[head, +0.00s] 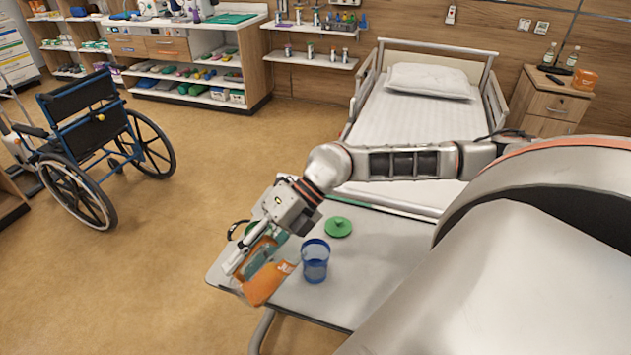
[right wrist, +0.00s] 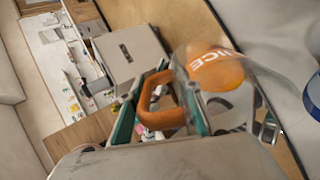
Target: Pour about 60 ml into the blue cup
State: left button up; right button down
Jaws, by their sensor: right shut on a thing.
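The blue cup (head: 315,262) stands upright on the grey overbed table (head: 370,285); it is see-through and I make out no liquid in it. My right gripper (head: 262,252) is shut on the orange handle (right wrist: 160,108) of a clear juice jug. The jug (head: 267,284) has an orange part with white lettering, which also shows in the right wrist view (right wrist: 213,70). The jug looks tilted and is left of the cup, apart from it. I see no stream. The cup's blue edge (right wrist: 313,95) shows at the right of the wrist view. My left gripper is not in view.
Something with a dark loop (head: 236,231) is partly hidden behind my right gripper. The bed (head: 420,125) is beyond the table. A wheelchair (head: 100,145) stands at left. The table right of the cup is clear.

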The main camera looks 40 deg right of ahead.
aim_at(266, 234)
jog(key=r+y+b, duration=0.1)
jog(key=b, duration=0.2)
jog(key=shift+d+y+b, duration=0.3)
jog(key=shift+d+b, duration=0.05)
jog(key=shift+d, duration=0.05)
jog(key=shift+s+d+r+y+b, duration=0.15)
jog(key=shift+r+y+b, duration=0.15)
jog(key=shift+r+b, duration=0.2)
jog(key=shift+d+r+y+b, duration=0.3)
jog(key=shift+r+y+b, duration=0.25)
jog(key=shift+b, duration=0.3)
jog(key=shift+d+r+y+b, duration=0.25)
jog(key=shift+d+r+b, duration=0.05)
jog(key=shift+b, duration=0.2)
jog(key=shift+d+r+y+b, duration=0.35)
jog(key=shift+d+b, duration=0.2)
jog(key=shift+b, duration=0.1)
jog(key=shift+s+d+r+t, duration=0.1)
jog(key=shift+r+t, duration=0.1)
jog(key=shift+t, duration=0.1)
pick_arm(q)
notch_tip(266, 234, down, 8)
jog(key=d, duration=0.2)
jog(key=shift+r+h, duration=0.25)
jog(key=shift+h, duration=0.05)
